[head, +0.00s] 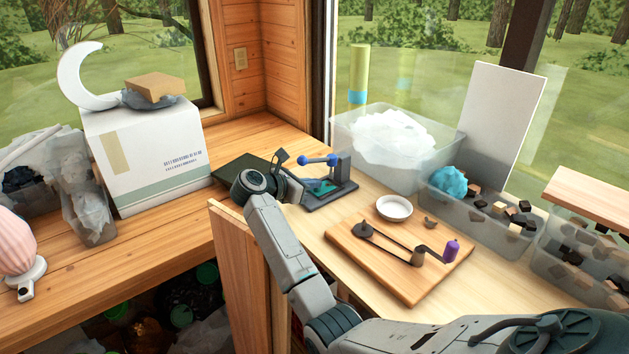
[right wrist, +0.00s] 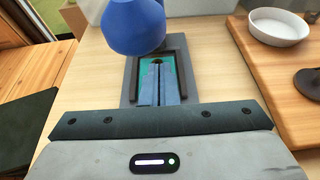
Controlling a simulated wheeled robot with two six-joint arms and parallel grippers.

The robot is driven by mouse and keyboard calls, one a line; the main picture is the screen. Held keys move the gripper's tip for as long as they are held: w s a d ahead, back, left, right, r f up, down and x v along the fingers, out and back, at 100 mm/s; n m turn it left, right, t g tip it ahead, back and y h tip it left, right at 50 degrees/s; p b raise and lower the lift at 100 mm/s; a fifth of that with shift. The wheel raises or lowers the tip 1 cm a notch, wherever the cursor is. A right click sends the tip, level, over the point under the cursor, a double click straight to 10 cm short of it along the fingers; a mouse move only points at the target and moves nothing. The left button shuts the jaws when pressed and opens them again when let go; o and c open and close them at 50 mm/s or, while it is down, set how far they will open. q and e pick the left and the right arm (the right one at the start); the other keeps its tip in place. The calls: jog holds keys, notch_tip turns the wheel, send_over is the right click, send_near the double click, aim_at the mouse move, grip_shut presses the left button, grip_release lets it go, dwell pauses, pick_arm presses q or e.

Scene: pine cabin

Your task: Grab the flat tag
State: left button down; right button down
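A teal flat piece, which looks like the flat tag (head: 322,186), lies in the dark-framed bed of a small grey press with a blue-knobbed lever (head: 318,161). In the right wrist view the teal surface (right wrist: 145,69) shows around and beyond my fingertips. My right gripper (right wrist: 159,72) points at the bed, its two blue-grey fingers side by side with only a thin line between them. Nothing clearly shows held between them, and I cannot tell whether the tips touch the teal piece. The blue knob (right wrist: 135,25) hangs close above the bed. My left gripper is not in view.
A wooden board (head: 400,258) with a purple-handled crank and a white dish (head: 394,208) are right of the press. A clear bin (head: 350,130) with white filling stands behind it. A dark flat slab (head: 245,168) lies to its left. Bins of blocks (head: 480,219) stand farther right.

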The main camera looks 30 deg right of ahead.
jog(key=a+b, duration=0.1)
jog(key=a, duration=0.1)
jog(key=a+b, duration=0.1)
jog(key=a, duration=0.1)
jog(key=a+f+b, duration=0.1)
jog(key=a, duration=0.1)
jog(key=shift+s+a, duration=0.25)
jog(key=shift+s, duration=0.05)
jog(key=shift+a+r, duration=0.2)
jog(key=shift+a, duration=0.1)
jog(key=shift+d+r, duration=0.1)
jog(key=shift+d, duration=0.05)
